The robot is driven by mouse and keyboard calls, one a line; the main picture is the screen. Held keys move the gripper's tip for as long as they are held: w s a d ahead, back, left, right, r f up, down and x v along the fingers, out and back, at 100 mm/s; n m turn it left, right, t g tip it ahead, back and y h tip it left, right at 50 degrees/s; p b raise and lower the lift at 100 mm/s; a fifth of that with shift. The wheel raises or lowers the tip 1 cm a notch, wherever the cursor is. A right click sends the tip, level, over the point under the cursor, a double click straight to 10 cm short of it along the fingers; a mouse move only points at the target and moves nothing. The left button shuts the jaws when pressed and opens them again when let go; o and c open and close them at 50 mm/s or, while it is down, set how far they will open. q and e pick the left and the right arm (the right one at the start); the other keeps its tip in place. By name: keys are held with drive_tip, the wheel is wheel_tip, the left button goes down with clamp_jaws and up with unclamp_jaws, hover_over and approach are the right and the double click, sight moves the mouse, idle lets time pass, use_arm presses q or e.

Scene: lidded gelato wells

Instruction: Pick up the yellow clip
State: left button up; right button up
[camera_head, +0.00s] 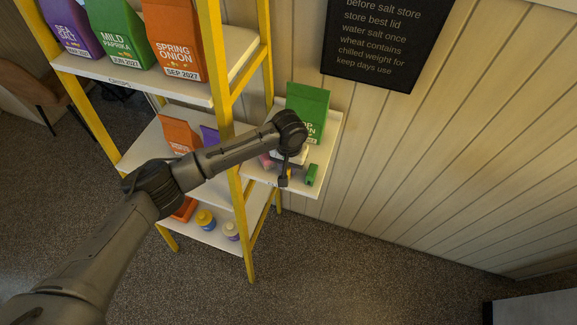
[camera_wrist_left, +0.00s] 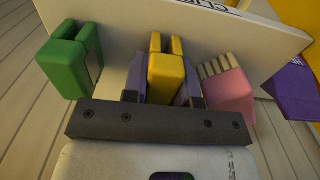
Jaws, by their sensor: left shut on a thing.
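The yellow clip (camera_wrist_left: 165,75) is in the left wrist view, between the two fingers of my left gripper (camera_wrist_left: 163,88). The gripper is shut on it. Its two prongs point away from the palm, toward the white shelf board. I cannot tell whether the clip still touches the shelf. In the head view my left gripper (camera_head: 285,172) is over the small side shelf (camera_head: 306,190), and the clip is hidden there. A green clip (camera_wrist_left: 68,66) is on the left in the wrist view, apart from the gripper. My right gripper is not in view.
A pink object with a pale ribbed end (camera_wrist_left: 229,90) is close to the gripper's right finger. A green bag (camera_head: 309,105) stands behind the gripper, against the panelled wall. A yellow rack post (camera_head: 236,185) stands close beside my left forearm. Spring onion bag (camera_head: 174,40) stands above.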

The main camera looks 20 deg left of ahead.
use_arm(q)
drive_tip(key=shift+r, duration=0.1)
drive_tip(key=shift+r, duration=0.65)
wheel_tip(320, 180, up, 2)
drive_tip(key=shift+r, duration=0.25)
drive_tip(key=s+d+r, duration=0.4)
drive_tip(key=d+r, duration=0.3)
drive_tip(key=d, duration=0.4)
drive_tip(key=shift+b, duration=0.45)
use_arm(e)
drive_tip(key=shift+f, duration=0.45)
